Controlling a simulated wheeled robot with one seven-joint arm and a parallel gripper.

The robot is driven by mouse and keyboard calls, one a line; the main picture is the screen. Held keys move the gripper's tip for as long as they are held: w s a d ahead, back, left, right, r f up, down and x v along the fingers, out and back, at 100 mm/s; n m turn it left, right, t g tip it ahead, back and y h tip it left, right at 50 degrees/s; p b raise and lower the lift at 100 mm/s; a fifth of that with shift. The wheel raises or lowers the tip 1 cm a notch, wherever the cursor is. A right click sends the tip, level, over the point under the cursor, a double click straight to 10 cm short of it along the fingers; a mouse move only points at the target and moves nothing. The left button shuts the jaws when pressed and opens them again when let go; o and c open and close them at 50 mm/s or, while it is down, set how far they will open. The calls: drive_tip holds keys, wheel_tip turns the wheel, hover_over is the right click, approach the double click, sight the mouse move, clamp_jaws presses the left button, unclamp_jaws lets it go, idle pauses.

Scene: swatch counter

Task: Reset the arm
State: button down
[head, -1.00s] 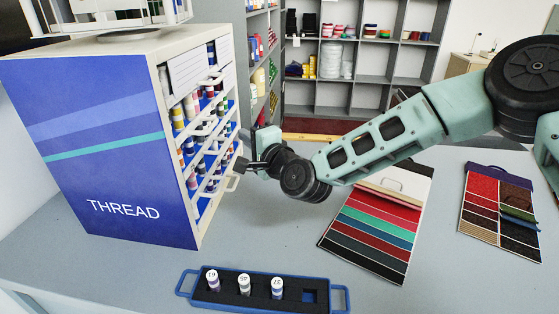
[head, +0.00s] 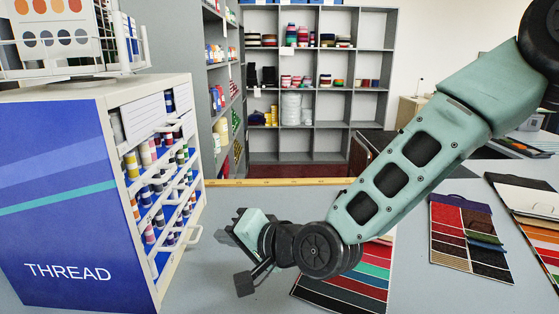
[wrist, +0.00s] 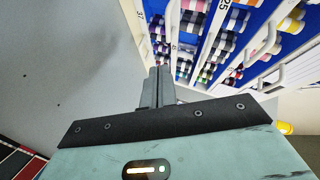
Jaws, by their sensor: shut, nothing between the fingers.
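My gripper (head: 241,284) hangs over the grey counter (head: 215,262), just right of the thread cabinet, with my teal arm reaching in from the upper right. In the wrist view its fingers (wrist: 158,85) are together, with nothing between them. The blue and white THREAD cabinet (head: 70,215) stands at the left, its open front holding several rows of thread spools (head: 150,155). The spool rows also show in the wrist view (wrist: 220,42). My gripper is apart from the cabinet.
A fabric swatch card (head: 340,290) lies partly behind my arm. A wire rack (head: 75,35) is on the cabinet. Grey shelves (head: 355,105) stand behind the counter.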

drive_tip(key=s+d+n+g+h, duration=0.3)
drive_tip(key=s+d+n+h, duration=0.2)
drive_tip(key=s+d, duration=0.5)
drive_tip(key=s+d+n+g+h, duration=0.4)
drive_tip(key=s+d+h, duration=0.2)
drive_tip(key=s+d, duration=0.5)
drive_tip(key=d, duration=0.5)
drive_tip(key=shift+f+n, duration=0.3)
drive_tip(key=shift+n, duration=0.1)
